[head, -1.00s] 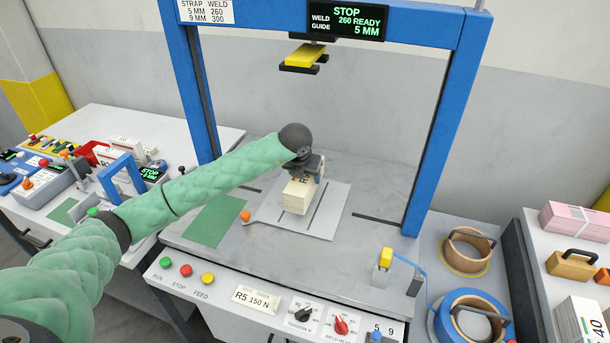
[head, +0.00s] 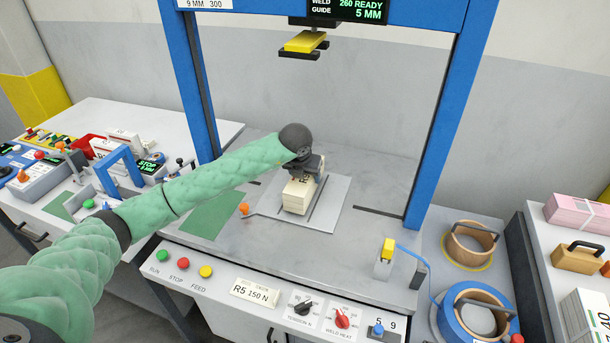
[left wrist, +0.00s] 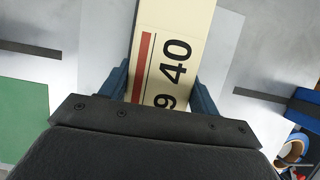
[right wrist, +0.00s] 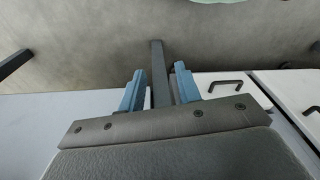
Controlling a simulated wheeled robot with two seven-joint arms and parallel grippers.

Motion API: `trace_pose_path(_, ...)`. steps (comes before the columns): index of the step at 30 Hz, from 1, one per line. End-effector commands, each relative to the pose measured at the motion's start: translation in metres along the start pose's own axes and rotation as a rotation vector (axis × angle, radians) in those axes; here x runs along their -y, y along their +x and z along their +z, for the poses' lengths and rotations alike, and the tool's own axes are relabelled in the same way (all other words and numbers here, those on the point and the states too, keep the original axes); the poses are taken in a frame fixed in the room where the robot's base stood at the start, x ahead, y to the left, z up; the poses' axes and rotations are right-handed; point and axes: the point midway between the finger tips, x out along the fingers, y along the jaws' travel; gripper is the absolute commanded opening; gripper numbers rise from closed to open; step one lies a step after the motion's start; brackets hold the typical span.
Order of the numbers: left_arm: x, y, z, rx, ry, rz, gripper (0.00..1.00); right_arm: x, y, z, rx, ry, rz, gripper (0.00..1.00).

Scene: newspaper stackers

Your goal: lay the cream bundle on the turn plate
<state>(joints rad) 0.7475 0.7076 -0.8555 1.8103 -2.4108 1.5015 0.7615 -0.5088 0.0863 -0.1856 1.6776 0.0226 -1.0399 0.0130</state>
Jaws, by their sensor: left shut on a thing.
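The cream bundle (head: 297,196) is a block with a printed top, over the middle of the turn plate (head: 325,215). The turn plate is a light grey square with dark slots and an orange knob. My left gripper (head: 305,170) is shut on the bundle from above. In the left wrist view, the bundle (left wrist: 172,45) shows a red bar and "40" between the blue fingers. It sits level on or just above the plate; I cannot tell whether it touches. My right gripper (right wrist: 158,88) shows only in the right wrist view, its fingers apart and empty.
A blue arch frame (head: 440,130) stands over the grey bench, with a yellow-and-black head (head: 304,43) hanging above. A green pad (head: 217,213) lies left of the plate. Strap reels (head: 470,243) and a yellow-topped post (head: 387,250) stand to the right.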

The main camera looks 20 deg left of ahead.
Motion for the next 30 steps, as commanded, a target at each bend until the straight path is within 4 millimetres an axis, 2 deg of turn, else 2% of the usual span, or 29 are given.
trace_pose_path(6,0.0,-0.0004,0.0009,0.003,0.0,-0.001,0.03,0.002,-0.0064,0.0027,0.002,0.001,-0.003,0.34)
trace_pose_path(12,0.0,-0.0005,0.001,0.003,0.0,-0.001,0.03,0.0018,-0.0052,0.0037,0.005,0.001,-0.002,0.34)
trace_pose_path(15,0.0,-0.0004,0.0009,0.003,0.0,-0.001,0.03,0.001,-0.0054,-0.0024,-0.001,0.002,-0.002,0.34)
trace_pose_path(30,0.0,0.0053,-0.0015,0.003,0.0,-0.001,0.03,0.0009,0.0008,0.0003,0.001,0.001,-0.002,0.34)
